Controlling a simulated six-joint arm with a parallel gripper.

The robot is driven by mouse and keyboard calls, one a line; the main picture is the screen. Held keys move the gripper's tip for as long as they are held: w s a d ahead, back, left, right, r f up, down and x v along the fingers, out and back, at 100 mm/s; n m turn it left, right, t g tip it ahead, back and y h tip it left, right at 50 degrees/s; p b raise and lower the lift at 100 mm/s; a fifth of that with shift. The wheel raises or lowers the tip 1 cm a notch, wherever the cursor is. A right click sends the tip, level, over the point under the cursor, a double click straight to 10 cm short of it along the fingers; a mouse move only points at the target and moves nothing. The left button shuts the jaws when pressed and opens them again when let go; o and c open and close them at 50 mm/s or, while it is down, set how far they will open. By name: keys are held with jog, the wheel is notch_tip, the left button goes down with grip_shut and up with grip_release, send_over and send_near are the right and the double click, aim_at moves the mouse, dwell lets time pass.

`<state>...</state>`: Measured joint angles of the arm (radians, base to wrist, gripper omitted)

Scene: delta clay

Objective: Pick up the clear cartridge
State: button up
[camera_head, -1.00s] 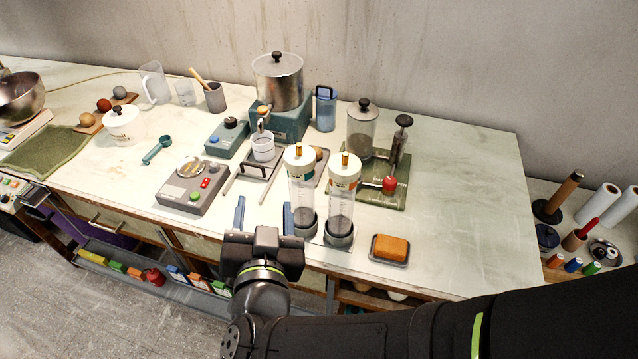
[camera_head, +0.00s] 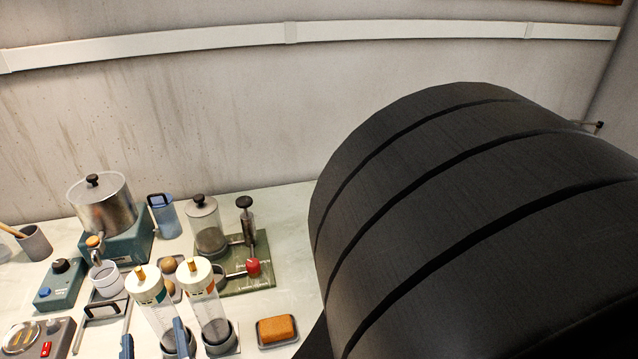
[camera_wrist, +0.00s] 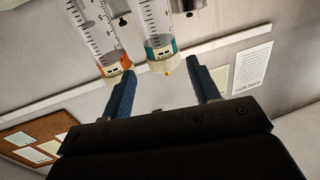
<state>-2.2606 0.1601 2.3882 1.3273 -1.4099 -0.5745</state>
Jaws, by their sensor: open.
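Two clear cartridges with white caps and gold tips stand upright side by side in dark round bases. The left cartridge (camera_head: 158,313) has a teal mark near its cap, the right cartridge (camera_head: 208,305) an orange one. My gripper (camera_head: 152,330) is open, its blue fingers at the bottom of the head view, the right finger overlapping the left cartridge's base. In the wrist view my gripper (camera_wrist: 161,88) has open fingers, and the teal-banded cartridge (camera_wrist: 155,20) appears between and beyond them. The orange-banded cartridge (camera_wrist: 97,35) appears beyond the left finger. Nothing is held.
An orange block (camera_head: 277,329) on a small dark tray lies right of the cartridges. A green board (camera_head: 262,270) with a glass jar (camera_head: 206,226) stands behind them. A metal pot (camera_head: 101,207) and blue jug (camera_head: 165,216) are back left. My dark arm covers the right half.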

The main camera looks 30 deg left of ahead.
aim_at(149, 284)
jog(key=shift+x, duration=5.85)
jog(key=shift+c, duration=0.2)
jog(key=c, duration=1)
